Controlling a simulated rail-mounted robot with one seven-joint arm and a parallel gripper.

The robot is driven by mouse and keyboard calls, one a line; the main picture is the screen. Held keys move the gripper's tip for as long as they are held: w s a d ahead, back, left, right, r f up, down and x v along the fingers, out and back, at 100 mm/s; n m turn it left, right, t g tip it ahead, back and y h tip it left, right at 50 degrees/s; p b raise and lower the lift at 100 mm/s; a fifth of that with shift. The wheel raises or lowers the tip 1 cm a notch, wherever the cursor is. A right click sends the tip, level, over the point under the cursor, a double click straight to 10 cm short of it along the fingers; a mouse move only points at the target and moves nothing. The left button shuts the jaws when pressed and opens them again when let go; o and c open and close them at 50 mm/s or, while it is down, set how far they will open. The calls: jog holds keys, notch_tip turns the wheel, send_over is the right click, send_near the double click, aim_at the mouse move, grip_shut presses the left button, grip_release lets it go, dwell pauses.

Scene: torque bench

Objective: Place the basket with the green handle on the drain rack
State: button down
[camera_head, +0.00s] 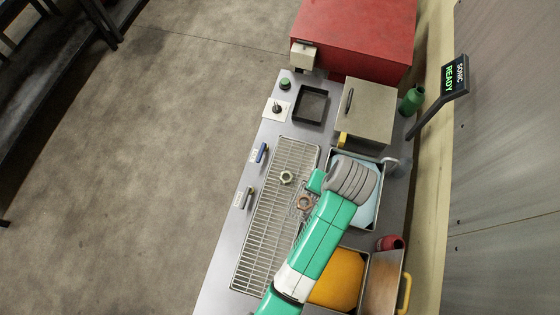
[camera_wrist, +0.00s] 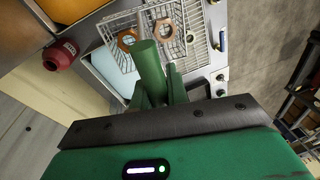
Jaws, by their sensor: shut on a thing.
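My gripper (camera_wrist: 160,88) is shut on the green handle (camera_wrist: 149,62), a thick upright-looking cylinder in the wrist view. The wire basket (camera_wrist: 112,27) extends beyond the handle, with a copper-coloured hex nut (camera_wrist: 127,39) showing within its outline. In the head view the basket is mostly hidden by my arm; a brown nut (camera_head: 304,202) shows beside the arm. The drain rack (camera_head: 262,240) is a long wire grid on the bench, and the basket overlaps its right side in the picture. I cannot tell whether the basket touches the rack.
A paler nut (camera_head: 287,177) appears over the rack. A tank with light blue liquid (camera_head: 371,207) and an orange-filled tank (camera_head: 338,280) stand right of the rack. A grey lidded box (camera_head: 368,110), black tray (camera_head: 310,105), green bottle (camera_head: 411,100) and red cup (camera_head: 389,243) stand around.

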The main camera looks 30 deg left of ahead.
jog(key=s+a+f+n+b, duration=0.1)
jog(key=s+a+f, duration=0.35)
jog(key=s, duration=0.45)
jog(key=s+a+f+n, duration=0.1)
jog(key=s+a+f, duration=0.2)
jog(key=s+f, duration=0.5)
jog(key=w+a+f, duration=0.1)
jog(key=w+a, duration=0.1)
jog(key=w, duration=0.5)
jog(key=w+a+f, duration=0.2)
jog(key=w, duration=0.5)
jog(key=shift+p, duration=0.4)
jog(key=c, duration=1.4)
grip_release()
jog(key=shift+f, duration=0.1)
